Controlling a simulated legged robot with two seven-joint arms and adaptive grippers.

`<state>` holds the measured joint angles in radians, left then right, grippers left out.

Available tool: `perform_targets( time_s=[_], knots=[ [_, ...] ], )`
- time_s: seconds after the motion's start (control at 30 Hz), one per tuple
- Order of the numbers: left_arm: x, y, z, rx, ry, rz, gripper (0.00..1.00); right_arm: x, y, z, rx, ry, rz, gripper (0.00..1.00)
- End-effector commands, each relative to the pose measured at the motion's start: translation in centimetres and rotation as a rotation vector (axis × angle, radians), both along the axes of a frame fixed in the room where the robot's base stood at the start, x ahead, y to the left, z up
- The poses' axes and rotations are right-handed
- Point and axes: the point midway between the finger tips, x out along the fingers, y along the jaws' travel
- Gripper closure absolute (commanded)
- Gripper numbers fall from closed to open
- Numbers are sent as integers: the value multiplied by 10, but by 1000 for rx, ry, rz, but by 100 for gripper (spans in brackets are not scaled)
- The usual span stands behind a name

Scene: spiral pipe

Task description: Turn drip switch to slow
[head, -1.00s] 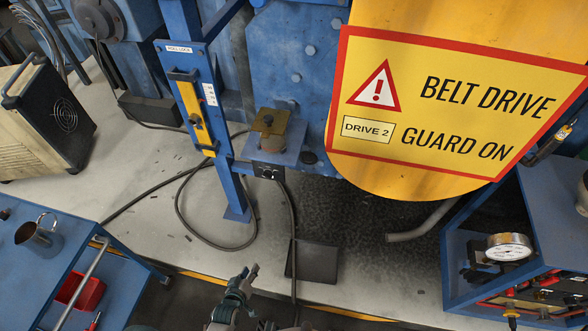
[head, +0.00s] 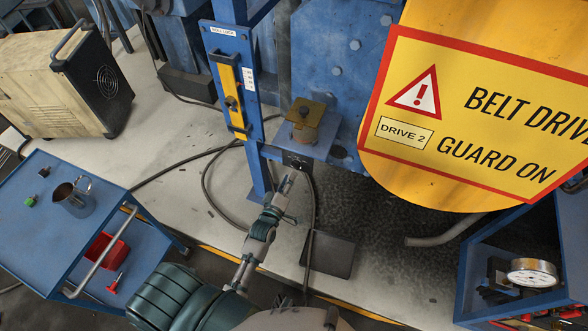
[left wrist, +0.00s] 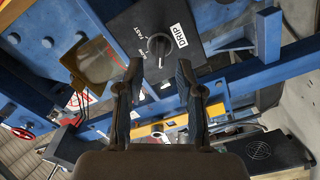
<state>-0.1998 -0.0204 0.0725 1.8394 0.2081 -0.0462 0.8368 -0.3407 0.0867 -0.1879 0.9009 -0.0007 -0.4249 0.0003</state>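The drip switch is a black rotary knob (left wrist: 159,46) on a black panel (left wrist: 124,18) in the left wrist view. A white DRIP label (left wrist: 179,36) is beside it. The word FAST is at the knob's upper left; other small lettering is hard to read. A pale mark shows at the knob's lower end. In the head view the small black panel (head: 296,161) sits on the blue frame below the brass cup. My left gripper (head: 288,180) is just below that panel. Its two fingers (left wrist: 158,78) are apart and empty, with the knob beyond the gap between them.
The brass cup (head: 305,122) with a square lid stands above the panel. A blue post with a yellow strip (head: 229,95) rises to its left. The yellow belt guard (head: 450,110) hangs at the right. A black cable (head: 208,180) loops on the floor. A blue cart (head: 40,230) stands at the left.

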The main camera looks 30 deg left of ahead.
Motion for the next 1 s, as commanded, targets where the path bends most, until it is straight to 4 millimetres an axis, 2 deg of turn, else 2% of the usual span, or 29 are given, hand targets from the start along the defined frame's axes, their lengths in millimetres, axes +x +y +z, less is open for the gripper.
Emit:
perform_targets(
  time_s=[0.1,0.23,0.4,0.63,0.67,0.7,0.8,1.0],
  knots=[
    [23,2,0,1,-1,0,64,3,1,0,0,-2,0,48],
    [39,3,-1,1,1,0,64,5,1,1,0,1,-1,48],
    [47,3,-1,1,1,0,64,9,2,3,3,-7,-1,48],
    [47,3,-1,1,1,0,64,6,2,3,2,-3,-2,48],
    [47,3,-1,2,1,0,69,5,2,3,3,-2,-2,48],
    [47,3,-1,2,1,0,79,3,2,2,2,0,-2,48],
    [47,3,-1,2,2,0,100,0,2,2,1,4,-2,48],
    [47,3,-1,9,3,0,100,-1,2,2,2,6,-2,48]
  ],
)
